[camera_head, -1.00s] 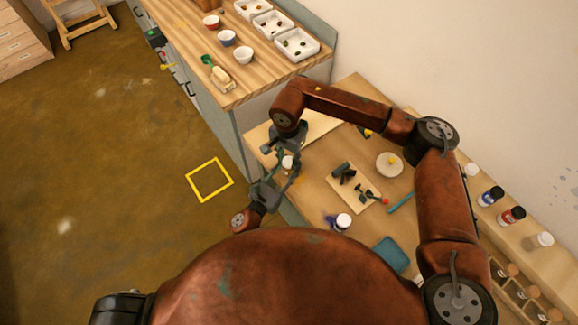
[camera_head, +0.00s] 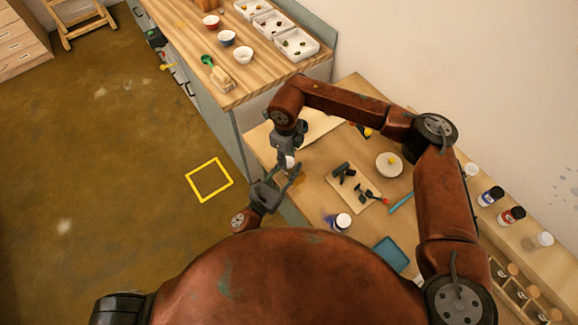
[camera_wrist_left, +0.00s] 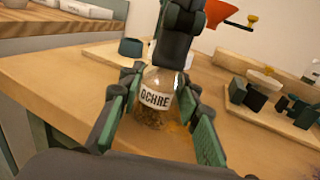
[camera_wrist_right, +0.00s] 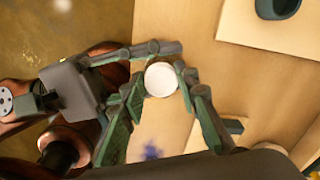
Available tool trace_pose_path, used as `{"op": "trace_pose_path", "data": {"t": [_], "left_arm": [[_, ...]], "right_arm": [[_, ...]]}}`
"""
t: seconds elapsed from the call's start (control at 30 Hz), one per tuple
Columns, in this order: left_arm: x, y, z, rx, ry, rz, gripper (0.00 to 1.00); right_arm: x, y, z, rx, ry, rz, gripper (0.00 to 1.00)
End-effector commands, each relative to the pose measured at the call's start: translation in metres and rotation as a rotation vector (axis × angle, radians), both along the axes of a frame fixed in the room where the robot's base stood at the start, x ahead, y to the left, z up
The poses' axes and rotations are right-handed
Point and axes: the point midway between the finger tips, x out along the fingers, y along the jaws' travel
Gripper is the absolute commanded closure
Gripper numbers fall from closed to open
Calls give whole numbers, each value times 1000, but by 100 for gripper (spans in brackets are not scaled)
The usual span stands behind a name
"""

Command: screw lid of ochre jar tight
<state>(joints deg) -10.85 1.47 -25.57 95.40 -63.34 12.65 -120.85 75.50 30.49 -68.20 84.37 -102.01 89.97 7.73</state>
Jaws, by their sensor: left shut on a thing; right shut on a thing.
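The ochre jar (camera_wrist_left: 157,98) is clear glass with an OCHRE label and brown-yellow contents, standing upright on the wooden table. My left gripper (camera_head: 287,180) is shut around the jar's body, one finger on each side in the left wrist view. The white lid (camera_wrist_right: 160,79) is on top of the jar, and a bit of it shows in the head view (camera_head: 290,161). My right gripper (camera_head: 287,155) comes from above and is shut on the lid. In the left wrist view it hides the lid. How tight the lid sits cannot be seen.
Ochre powder (camera_wrist_left: 178,129) lies beside the jar. A board (camera_head: 345,201) with dark tools, a white dish (camera_head: 388,171), a white-lidded jar (camera_head: 342,221) near blue powder and a blue tray (camera_head: 389,252) are to the right. Several jars stand along the back ledge.

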Motion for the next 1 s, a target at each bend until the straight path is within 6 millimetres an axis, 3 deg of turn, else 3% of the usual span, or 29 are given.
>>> {"op": "trace_pose_path", "data": {"t": [0.2,0.4,0.53,0.57,0.6,0.8,1.0], "left_arm": [[3,6,-2,2,6,15,100],[3,6,-2,2,6,14,100],[3,6,-2,2,6,14,100],[3,6,-2,2,6,14,100],[3,6,-2,2,5,14,100],[2,4,-2,2,5,8,100],[1,2,-2,1,4,5,100]], "right_arm": [[-3,-2,-3,-5,12,-439,100],[-3,-3,-3,-4,11,-755,100],[-3,-3,-3,-3,11,-744,100],[-3,-3,-3,-3,11,-744,70],[-3,-3,-3,-4,11,-743,68],[-1,-2,-2,1,7,-745,54],[1,-2,-1,4,4,-745,54]]}}
